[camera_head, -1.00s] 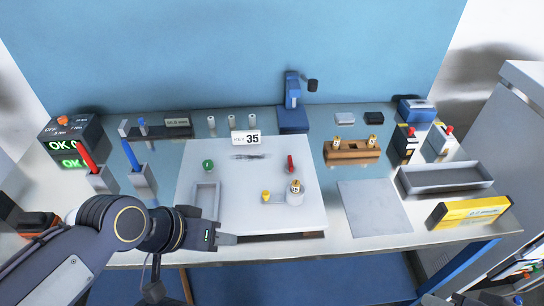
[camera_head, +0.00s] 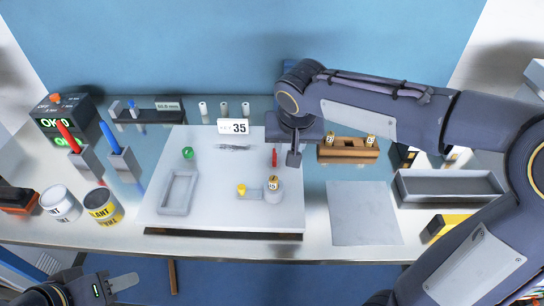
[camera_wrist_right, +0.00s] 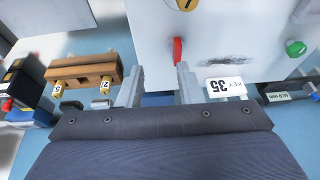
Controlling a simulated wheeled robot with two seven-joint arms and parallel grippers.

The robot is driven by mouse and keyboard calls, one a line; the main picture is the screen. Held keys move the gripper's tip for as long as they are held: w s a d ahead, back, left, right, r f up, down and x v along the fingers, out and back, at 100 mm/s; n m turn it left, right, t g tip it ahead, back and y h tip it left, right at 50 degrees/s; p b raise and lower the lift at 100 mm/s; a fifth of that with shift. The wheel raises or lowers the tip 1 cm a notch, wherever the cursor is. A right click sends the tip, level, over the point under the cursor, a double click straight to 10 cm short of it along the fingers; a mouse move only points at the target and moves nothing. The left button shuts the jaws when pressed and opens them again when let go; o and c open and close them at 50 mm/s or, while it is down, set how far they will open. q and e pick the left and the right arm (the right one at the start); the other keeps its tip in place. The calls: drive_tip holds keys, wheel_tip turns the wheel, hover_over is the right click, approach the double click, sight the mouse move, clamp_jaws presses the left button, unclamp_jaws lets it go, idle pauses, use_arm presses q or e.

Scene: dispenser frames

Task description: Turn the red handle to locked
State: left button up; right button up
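The red handle (camera_head: 275,156) is a small upright red bar on the white panel (camera_head: 215,210), right of the middle in the head view. It also shows in the right wrist view (camera_wrist_right: 177,48), just beyond the tip of the right-hand finger. My right gripper (camera_head: 294,156) points down beside the handle. In the wrist view my right gripper (camera_wrist_right: 160,80) has its two fingers apart with nothing held between them. Whether a finger touches the handle I cannot tell. My left gripper (camera_head: 124,283) is low at the left, off the table; its finger gap is not clear.
A wooden block (camera_head: 348,151) stands to the right. Two cans (camera_head: 103,206) stand at left. The grey mat (camera_head: 364,214) is bare.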

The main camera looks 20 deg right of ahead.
sight(275, 154)
drive_tip(key=shift+h, duration=0.3)
drive_tip(key=w+f, duration=0.2)
drive_tip(key=w+a+f, duration=0.1)
drive_tip(key=w+f, duration=0.1)
drive_tip(key=f, duration=0.1)
drive_tip(key=w+f, duration=0.2)
drive_tip(key=f, duration=0.1)
drive_tip(key=shift+a+f, duration=0.1)
drive_tip(key=shift+a, duration=0.3)
clamp_jaws()
